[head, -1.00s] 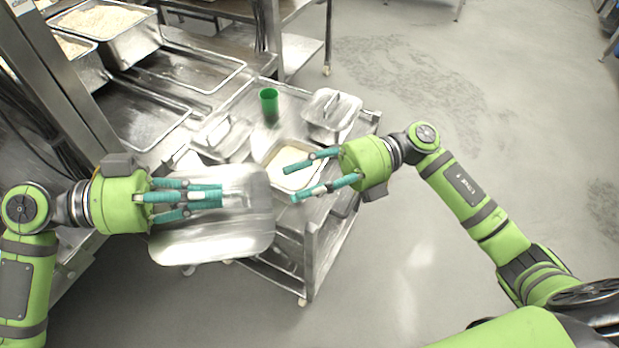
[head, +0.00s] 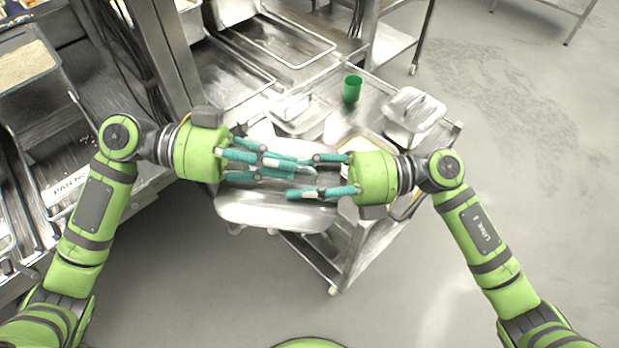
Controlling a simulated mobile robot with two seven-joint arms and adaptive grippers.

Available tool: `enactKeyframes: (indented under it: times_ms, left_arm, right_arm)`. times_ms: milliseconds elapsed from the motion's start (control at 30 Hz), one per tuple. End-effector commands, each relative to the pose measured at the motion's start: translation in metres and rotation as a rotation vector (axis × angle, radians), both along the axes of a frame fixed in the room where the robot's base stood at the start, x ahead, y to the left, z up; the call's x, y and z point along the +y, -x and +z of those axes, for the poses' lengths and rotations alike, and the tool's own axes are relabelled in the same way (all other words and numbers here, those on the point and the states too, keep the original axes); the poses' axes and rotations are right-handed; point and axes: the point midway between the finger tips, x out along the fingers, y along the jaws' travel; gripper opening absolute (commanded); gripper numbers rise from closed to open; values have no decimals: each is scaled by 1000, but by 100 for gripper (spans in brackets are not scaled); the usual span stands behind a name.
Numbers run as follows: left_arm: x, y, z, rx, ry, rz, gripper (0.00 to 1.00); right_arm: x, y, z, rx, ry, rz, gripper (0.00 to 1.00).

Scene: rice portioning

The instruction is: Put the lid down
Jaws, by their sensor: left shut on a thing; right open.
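The large metal lid (head: 275,216) is held level in front of the cart by my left gripper (head: 290,166), which is shut on it. My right gripper (head: 301,176) is open, with its teal fingers over the lid's right part and close to the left fingers. I cannot tell whether the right fingers touch the lid. A metal pan with pale rice (head: 375,146) sits on the cart behind my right gripper, partly hidden by it.
The metal cart (head: 345,243) carries a green cup (head: 352,88), a lidded pan (head: 413,112) at right and another lid-like piece (head: 297,108) at left. Steel shelves with trays (head: 270,45) stand behind and left. Open floor lies to the right and in front.

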Motion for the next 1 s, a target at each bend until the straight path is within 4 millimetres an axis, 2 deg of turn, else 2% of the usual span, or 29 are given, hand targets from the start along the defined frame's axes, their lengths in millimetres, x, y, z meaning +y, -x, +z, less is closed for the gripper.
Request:
enactKeyframes:
  times_ms: [67,100,167,300,400,767,867,1000]
  left_arm:
    - [0,0,1,-1,1,0,0]
    - [0,0,1,-1,1,0,0]
    - [0,0,1,-1,1,0,0]
    - [0,0,1,-1,2,0,0]
    - [0,0,1,-2,2,0,38]
    - [1,0,0,1,-1,0,38]
    - [8,-1,0,0,-3,2,38]
    - [27,-3,4,1,-3,3,38]
  right_arm:
    - [0,0,0,0,0,0,38]
    - [0,0,0,0,0,0,22]
    - [0,0,0,0,0,0,0]
    - [0,0,-1,1,1,0,0]
    - [0,0,0,0,0,0,0]
    - [0,0,1,-1,-2,-1,0]
    - [-1,0,1,-1,-3,-1,0]
    - [0,0,1,-1,-3,-1,0]
